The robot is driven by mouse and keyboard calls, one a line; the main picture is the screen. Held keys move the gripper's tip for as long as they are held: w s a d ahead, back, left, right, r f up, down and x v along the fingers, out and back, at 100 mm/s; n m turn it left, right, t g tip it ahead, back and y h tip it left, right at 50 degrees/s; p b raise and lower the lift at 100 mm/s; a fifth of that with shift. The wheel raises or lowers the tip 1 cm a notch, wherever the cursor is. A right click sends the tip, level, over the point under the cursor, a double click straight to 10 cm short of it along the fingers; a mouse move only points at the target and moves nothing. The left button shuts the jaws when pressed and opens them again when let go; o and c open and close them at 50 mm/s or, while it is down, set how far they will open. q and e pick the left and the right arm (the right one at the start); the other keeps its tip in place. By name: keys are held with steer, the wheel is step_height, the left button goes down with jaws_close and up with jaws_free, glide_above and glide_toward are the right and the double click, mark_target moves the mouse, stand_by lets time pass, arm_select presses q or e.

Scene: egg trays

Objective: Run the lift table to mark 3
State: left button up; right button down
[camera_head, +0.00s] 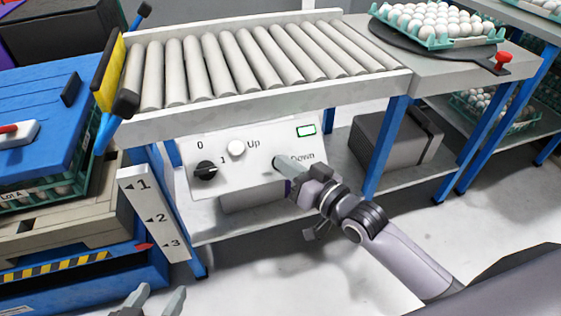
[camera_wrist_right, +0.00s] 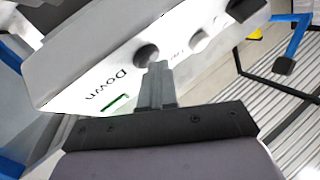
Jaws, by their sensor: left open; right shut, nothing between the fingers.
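The control panel (camera_head: 215,180) has a black dial (camera_head: 205,170), a white Up button (camera_head: 236,148) and a Down label (camera_head: 303,158). My right gripper (camera_head: 280,163) is shut and empty, with its tips at the Down button, which they hide in the head view. In the right wrist view the dark Down button (camera_wrist_right: 146,54) shows right at the fingertips (camera_wrist_right: 157,66); I cannot tell whether they touch. The lift table (camera_head: 90,277) carries stacked crates. Its red pointer (camera_head: 145,246) is close to mark 3 on the scale plate (camera_head: 150,205). My left gripper (camera_head: 153,300) is open at the bottom edge, away from the panel.
A roller conveyor (camera_head: 270,110) runs above the panel. A green tray of eggs (camera_head: 440,40) stands at the back right, near a red knob (camera_head: 502,60). A blue lid (camera_head: 50,110) tops the left stack. The floor in front is clear.

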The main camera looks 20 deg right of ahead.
stand_by(0.6)
steer(key=shift+s+r+p, duration=0.65)
steer(key=shift+s+p, duration=0.05)
steer(key=shift+p, duration=0.5)
steer(key=s+r+p, duration=0.1)
steer(key=s+p, duration=0.1)
steer(key=s+r+p, duration=0.1)
steer(key=r+p, duration=0.1)
steer(key=p, duration=0.1)
steer(key=shift+s+d+r, duration=0.1)
steer(key=shift+s+r, duration=0.05)
steer(key=shift+s, duration=0.25)
